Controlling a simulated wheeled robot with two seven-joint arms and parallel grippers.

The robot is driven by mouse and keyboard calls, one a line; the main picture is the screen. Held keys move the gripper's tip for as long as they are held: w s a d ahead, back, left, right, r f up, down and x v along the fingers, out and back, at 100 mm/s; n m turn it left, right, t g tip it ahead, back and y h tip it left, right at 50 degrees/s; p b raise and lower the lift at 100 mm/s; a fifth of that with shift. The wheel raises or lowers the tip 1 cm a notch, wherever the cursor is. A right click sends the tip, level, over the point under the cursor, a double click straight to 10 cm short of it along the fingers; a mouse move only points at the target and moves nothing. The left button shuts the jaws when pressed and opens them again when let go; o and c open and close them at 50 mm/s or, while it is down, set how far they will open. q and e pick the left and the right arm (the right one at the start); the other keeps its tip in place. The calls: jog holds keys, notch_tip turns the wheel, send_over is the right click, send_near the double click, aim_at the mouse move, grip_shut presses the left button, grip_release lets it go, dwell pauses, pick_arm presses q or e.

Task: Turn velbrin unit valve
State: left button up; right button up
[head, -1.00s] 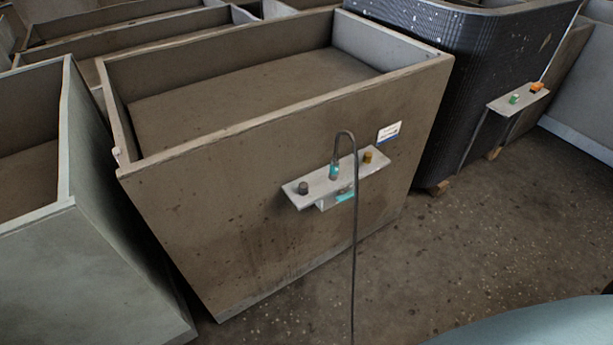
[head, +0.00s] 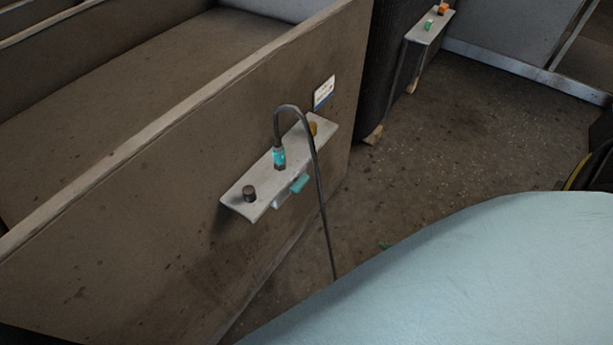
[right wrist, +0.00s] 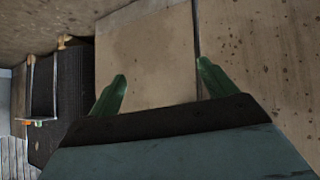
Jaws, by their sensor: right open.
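A pale bracket (head: 240,203) sticks out from the side of a brown bin. A teal handle (head: 299,183) sits at the bracket's lower edge; I cannot tell which part is the velbrin valve. My right gripper (right wrist: 161,69) is open and empty, its green fingers spread apart. In the head view my pale blue arm hides it, except for a small green tip right of the bracket, apart from it. My left gripper is out of view.
The brown bin (head: 150,190) fills the left, with a small white label (head: 324,92) too small to read. Behind it, a dark ribbed bin (head: 385,75) has a similar bracket (head: 428,27) with green and orange knobs.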

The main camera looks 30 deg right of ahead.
jog(key=w+d+r+t+y+b, duration=0.1)
jog(key=w+r+t+y+b, duration=0.1)
jog(key=w+r+t+b, duration=0.4)
jog(key=n+t+y+b, duration=0.1)
jog(key=n+y+b, duration=0.2)
jog(key=y+b, duration=0.15)
send_near(304, 184)
jog(key=b+x, duration=0.2)
jog(key=x, duration=0.3)
jog(key=shift+f+b, duration=0.1)
jog(key=shift+b, duration=0.2)
jog(key=w, duration=0.1)
jog(key=w+a, duration=0.1)
jog(key=w+b, duration=0.1)
jog(key=shift+w+a+m, duration=0.25)
jog(key=shift+m, duration=0.05)
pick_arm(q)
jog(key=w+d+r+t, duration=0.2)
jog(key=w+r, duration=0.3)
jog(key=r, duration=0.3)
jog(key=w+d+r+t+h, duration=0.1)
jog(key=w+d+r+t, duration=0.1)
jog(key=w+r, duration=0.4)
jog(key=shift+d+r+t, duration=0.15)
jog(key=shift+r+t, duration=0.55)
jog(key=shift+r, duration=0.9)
pick_arm(e)
jog(key=shift+w+a, duration=0.1)
jog(key=shift+w, duration=0.15)
